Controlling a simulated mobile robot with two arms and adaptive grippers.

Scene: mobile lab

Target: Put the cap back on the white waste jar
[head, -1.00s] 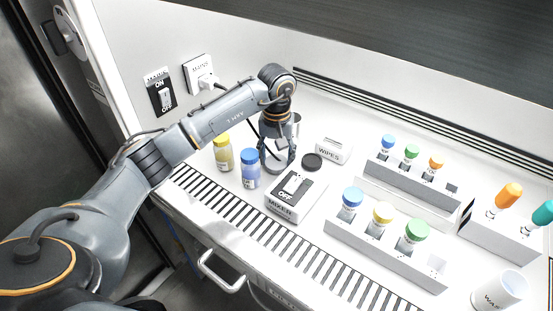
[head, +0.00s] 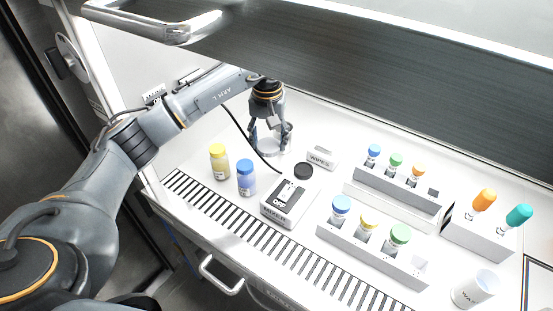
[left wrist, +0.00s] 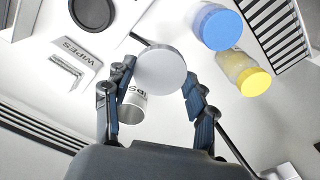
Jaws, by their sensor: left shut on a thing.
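The white waste jar (head: 472,290) stands at the front right of the bench in the head view, its label partly readable. No cap shows on it. My left gripper (head: 271,141) is shut on a pale grey round cap (head: 268,146), held above the bench behind the mixer, far to the left of the jar. In the left wrist view the cap (left wrist: 161,71) sits flat-faced between the two fingertips of the left gripper (left wrist: 158,80). The jar is not in the left wrist view. My right gripper is not in view.
The mixer (head: 285,207) with its black round top (head: 303,171), a wipes box (head: 322,157), a yellow-capped bottle (head: 219,163) and a blue-capped bottle (head: 246,178) stand near the gripper. Vial racks (head: 372,256) lie toward the jar. A cup (left wrist: 133,107) stands below the cap.

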